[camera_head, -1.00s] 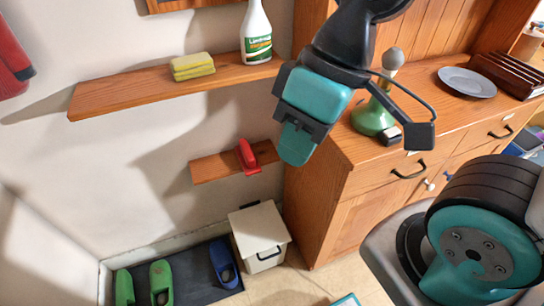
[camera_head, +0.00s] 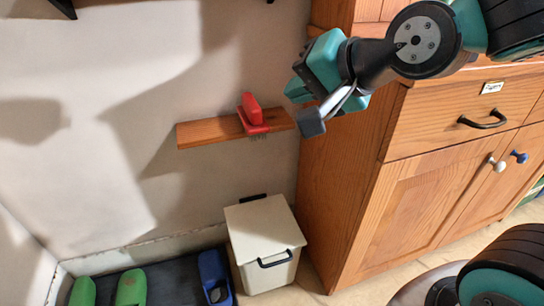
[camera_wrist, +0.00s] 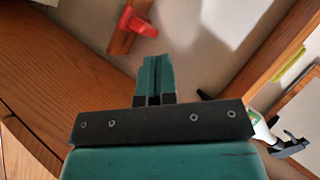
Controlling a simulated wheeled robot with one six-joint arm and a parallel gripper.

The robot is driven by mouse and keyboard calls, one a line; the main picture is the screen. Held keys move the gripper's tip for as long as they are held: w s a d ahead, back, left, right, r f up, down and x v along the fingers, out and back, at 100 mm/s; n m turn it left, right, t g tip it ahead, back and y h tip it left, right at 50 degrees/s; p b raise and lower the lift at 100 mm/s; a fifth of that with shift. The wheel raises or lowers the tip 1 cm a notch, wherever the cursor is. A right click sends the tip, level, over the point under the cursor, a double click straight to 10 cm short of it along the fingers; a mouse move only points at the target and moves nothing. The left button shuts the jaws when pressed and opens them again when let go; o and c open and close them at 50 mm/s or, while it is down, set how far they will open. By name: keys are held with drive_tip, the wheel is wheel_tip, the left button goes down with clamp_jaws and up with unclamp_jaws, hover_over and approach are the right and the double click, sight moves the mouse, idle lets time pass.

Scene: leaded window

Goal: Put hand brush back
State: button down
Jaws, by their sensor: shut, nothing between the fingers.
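The red hand brush (camera_head: 252,114) rests on the small wooden wall shelf (camera_head: 205,132), with its handle raised and some bristles showing at the shelf's front edge. In the wrist view the red brush (camera_wrist: 137,24) is on the shelf (camera_wrist: 122,42), beyond my fingertips. My gripper (camera_head: 296,90) is to the right of the brush in the head view, apart from it, close to the cabinet side. Its teal fingers (camera_wrist: 154,72) are together in the wrist view with nothing between them.
A wooden cabinet (camera_head: 370,215) stands right of the shelf. A cream bin (camera_head: 262,228) is on the floor below. Green and blue shoes (camera_head: 214,277) lie on a dark mat at the lower left. A spray bottle (camera_wrist: 262,130) shows in the wrist view. The wall left of the shelf is clear.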

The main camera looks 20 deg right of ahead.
sight(252, 114)
drive_tip(key=w+d+f+m+t+h+b, duration=0.1)
drive_tip(key=w+d+f+m+t+b, duration=0.25)
drive_tip(key=f+b, duration=0.5)
drive_tip(key=w+d+f+m+t+h+b, duration=0.1)
drive_tip(key=d+f+m+t+b, duration=0.4)
drive_tip(key=b, duration=0.7)
drive_tip(key=w+a+g+p, duration=0.1)
drive_tip(key=w+a+p, duration=0.4)
drive_tip(key=w+p, duration=0.6)
drive_tip(key=p, duration=0.5)
drive_tip(key=shift+w+m+p, duration=0.15)
drive_tip(key=shift+m+p, duration=0.15)
drive_tip(key=shift+m, duration=0.05)
drive_tip(key=p, duration=0.2)
drive_tip(key=shift+a+p, duration=0.25)
drive_tip(key=shift+p, duration=0.05)
drive_tip(key=p, duration=0.3)
drive_tip(key=w+a+p, duration=0.1)
drive_tip(key=p, duration=0.2)
drive_tip(key=shift+a+f, duration=0.1)
drive_tip(key=shift+a, duration=0.2)
